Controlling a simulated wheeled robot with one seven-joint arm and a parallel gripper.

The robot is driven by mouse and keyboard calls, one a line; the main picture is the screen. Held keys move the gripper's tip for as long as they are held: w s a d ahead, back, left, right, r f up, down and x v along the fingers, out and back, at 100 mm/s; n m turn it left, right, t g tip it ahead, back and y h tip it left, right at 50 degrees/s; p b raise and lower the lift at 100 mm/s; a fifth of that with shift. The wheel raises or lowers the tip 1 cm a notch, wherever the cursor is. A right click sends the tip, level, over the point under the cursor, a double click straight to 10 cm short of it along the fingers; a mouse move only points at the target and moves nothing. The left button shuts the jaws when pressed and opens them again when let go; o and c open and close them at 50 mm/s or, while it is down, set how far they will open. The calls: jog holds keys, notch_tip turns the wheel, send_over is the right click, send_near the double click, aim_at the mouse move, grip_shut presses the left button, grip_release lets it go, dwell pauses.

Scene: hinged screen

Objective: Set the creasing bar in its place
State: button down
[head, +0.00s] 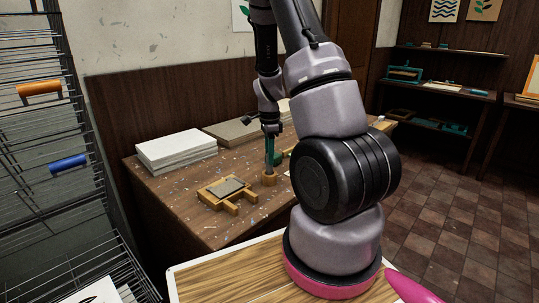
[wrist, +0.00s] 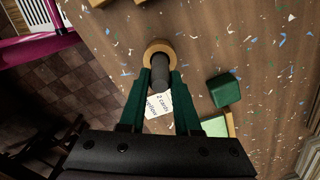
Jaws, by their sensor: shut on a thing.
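My gripper (head: 270,163) points down over the speckled worktable. In the wrist view my gripper (wrist: 160,82) has its green fingers shut on a dark grey rod, which I take to be the creasing bar (wrist: 159,66). The bar's far end meets a round wooden socket (wrist: 150,47) in that view. The same wooden socket (head: 269,179) stands on the table directly below the fingers in the head view. The bar looks roughly upright. How deep it sits in the socket, or whether it only stands over it, I cannot tell.
A wooden frame with a grey pad (head: 225,188) lies left of the socket. White stacked sheets (head: 176,148) and a grey board (head: 232,131) are behind. In the wrist view a printed card (wrist: 157,104) and green block (wrist: 225,90) are close by. A wire rack (head: 45,120) stands at left.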

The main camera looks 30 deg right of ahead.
jog(key=c, duration=0.5)
grip_release()
jog(key=shift+c, duration=0.2)
notch_tip(320, 180, up, 11)
jog(key=shift+f, duration=0.1)
jog(key=s+a+r+n+t+y, duration=0.1)
jog(key=s+a+r+n, duration=0.2)
jog(key=r, duration=0.2)
jog(key=s+a+r+n+t, duration=0.1)
jog(key=s+a+r+n, duration=0.1)
jog(key=r, duration=0.3)
jog(key=s+a+r+n+t+y, duration=0.1)
jog(key=s+a+r+n+t, duration=0.15)
jog(key=r, duration=0.25)
jog(key=s+a+r+n+t, duration=0.1)
jog(key=s+a+r+n, duration=0.2)
jog(key=s, duration=0.3)
jog(key=s+a+r+n+t, duration=0.1)
jog(key=s+a+r+n, duration=0.2)
jog(key=s+r+n, duration=0.1)
jog(key=shift+s+n+t, duration=0.35)
jog(key=shift+s+n, duration=0.4)
jog(key=shift+s, duration=0.35)
